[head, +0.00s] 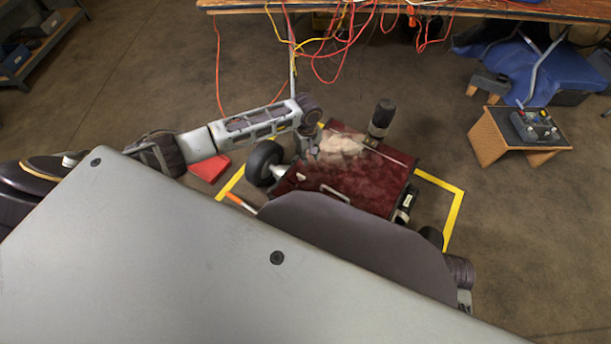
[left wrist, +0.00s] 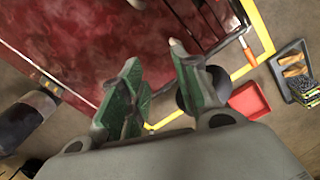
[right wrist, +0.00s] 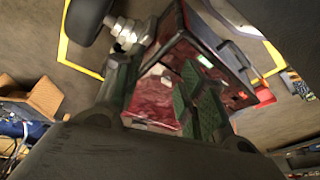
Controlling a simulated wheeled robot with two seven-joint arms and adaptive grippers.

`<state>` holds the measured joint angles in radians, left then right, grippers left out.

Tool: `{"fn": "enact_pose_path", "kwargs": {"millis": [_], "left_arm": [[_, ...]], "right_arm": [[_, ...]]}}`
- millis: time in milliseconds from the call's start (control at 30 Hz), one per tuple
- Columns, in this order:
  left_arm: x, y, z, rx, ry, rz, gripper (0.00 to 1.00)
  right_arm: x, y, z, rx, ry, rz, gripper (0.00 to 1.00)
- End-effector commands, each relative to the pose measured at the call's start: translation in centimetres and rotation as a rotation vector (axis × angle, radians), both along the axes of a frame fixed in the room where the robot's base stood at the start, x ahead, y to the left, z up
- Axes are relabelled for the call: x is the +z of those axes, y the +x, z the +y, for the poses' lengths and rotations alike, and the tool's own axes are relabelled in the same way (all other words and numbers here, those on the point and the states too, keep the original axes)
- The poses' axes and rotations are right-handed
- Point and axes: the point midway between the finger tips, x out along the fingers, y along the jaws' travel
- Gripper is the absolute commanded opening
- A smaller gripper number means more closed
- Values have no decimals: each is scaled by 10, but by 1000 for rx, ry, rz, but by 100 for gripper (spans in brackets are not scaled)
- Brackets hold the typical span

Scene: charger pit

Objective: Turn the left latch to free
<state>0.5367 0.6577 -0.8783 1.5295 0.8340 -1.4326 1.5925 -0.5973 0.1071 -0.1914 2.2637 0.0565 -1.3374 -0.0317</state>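A dark red box-like machine (head: 355,180) with a dusty, glossy lid and black wheels stands on the floor. My left gripper (head: 303,152) is over its left side in the head view. In the left wrist view the green-padded fingers (left wrist: 155,58) are apart, with nothing clearly held, beside the red lid (left wrist: 75,45). I cannot make out the left latch with certainty; a small pale piece (head: 302,177) shows near the lid's left edge. My right gripper (right wrist: 160,75) is open and empty, facing the red machine (right wrist: 165,98); my own body hides it in the head view.
Yellow tape (head: 452,215) outlines the floor around the machine. A black wheel (head: 264,163) stands at its left, near a red bin (head: 210,168). A wooden stand (head: 518,135) with a controller is at right. Wires hang from a bench (head: 480,8) at the back.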

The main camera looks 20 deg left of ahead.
Motion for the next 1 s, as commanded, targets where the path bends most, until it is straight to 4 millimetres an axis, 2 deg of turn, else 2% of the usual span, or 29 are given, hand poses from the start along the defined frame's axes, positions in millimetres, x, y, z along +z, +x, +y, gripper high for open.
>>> {"fn": "enact_pose_path", "kwargs": {"millis": [300,500,1000], "left_arm": [[0,-11,6,298,31,53,31],[0,-12,7,426,36,58,31],[0,-12,7,461,36,59,31]], "right_arm": [[-3,-10,-3,-8,-11,50,40],[-4,-11,-3,-11,-11,55,40],[-4,-11,-3,-13,-10,54,40]]}}
